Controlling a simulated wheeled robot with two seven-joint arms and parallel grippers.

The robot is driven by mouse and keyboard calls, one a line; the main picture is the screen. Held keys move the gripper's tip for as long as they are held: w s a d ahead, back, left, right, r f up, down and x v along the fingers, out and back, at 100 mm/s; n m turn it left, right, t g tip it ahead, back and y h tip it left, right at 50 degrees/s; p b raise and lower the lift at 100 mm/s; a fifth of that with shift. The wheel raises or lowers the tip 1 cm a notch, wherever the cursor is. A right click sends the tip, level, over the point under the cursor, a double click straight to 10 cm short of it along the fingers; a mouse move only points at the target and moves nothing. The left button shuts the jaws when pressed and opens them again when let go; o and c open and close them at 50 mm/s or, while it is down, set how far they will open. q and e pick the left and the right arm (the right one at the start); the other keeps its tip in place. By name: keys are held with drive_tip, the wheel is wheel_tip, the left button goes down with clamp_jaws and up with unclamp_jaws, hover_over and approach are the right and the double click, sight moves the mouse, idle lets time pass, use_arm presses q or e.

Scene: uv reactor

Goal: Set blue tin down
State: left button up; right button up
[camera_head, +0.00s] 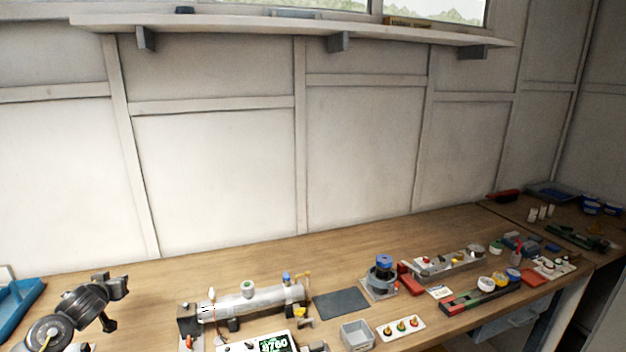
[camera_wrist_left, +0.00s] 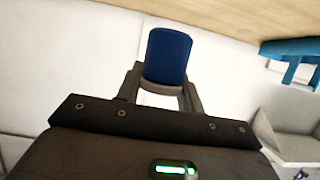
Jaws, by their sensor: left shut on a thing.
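The blue tin (camera_wrist_left: 168,55) is a plain dark-blue cylinder in the left wrist view. My left gripper (camera_wrist_left: 164,82) is shut on it, with one dark finger on each side. The tin's lower part is hidden by the gripper in that view. In the head view, my left gripper (camera_head: 118,301) is at the lower left, in front of the bench's left part. I cannot make out the held tin there. My right gripper is not in view.
The wooden bench (camera_head: 345,250) has a clear strip along the wall. A blue tray (camera_head: 18,300) is at far left, a metal cylinder (camera_head: 255,301) right of my left gripper. A dark mat (camera_head: 341,303) lies bare. Several fixtures fill the right; blue tubs (camera_head: 591,207) stand far right.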

use_arm(q)
drive_tip(key=s+a+f+n+g+y, duration=0.1)
drive_tip(key=s+a, duration=0.2)
drive_tip(key=s, duration=0.1)
drive_tip(key=s+a+f+n+g+y, duration=0.1)
drive_tip(key=s+a+f+n+y, duration=0.1)
drive_tip(key=s, duration=0.3)
drive_tip(key=s+a+f+n+y, duration=0.1)
drive_tip(key=s+a, duration=0.3)
drive_tip(key=s, duration=0.1)
drive_tip(key=shift+s+a+f+g, duration=0.15)
drive_tip(key=shift+s+f+g, duration=0.05)
drive_tip(key=shift+f+g, duration=0.2)
drive_tip(key=w+d+r+m+t+h, duration=0.2)
drive_tip(key=w+d+r, duration=0.1)
drive_tip(key=d, duration=0.9)
drive_tip(key=w+d+r+m+t+h, duration=0.1)
drive_tip(key=w+d+r+m+h, duration=0.2)
drive_tip(key=d, duration=1)
drive_tip(key=s+d+r+m+h+b, duration=0.1)
drive_tip(key=s+d+r+b, duration=0.1)
drive_tip(key=d+r, duration=0.3)
drive_tip(key=s+d+r+m+h+b, duration=0.1)
drive_tip(key=s+d+r, duration=0.4)
drive_tip(key=d, duration=0.8)
drive_tip(key=shift+r+m+t+h+b, duration=0.3)
drive_tip(key=shift+r+m+h+b, duration=0.15)
drive_tip(key=shift+h, duration=0.35)
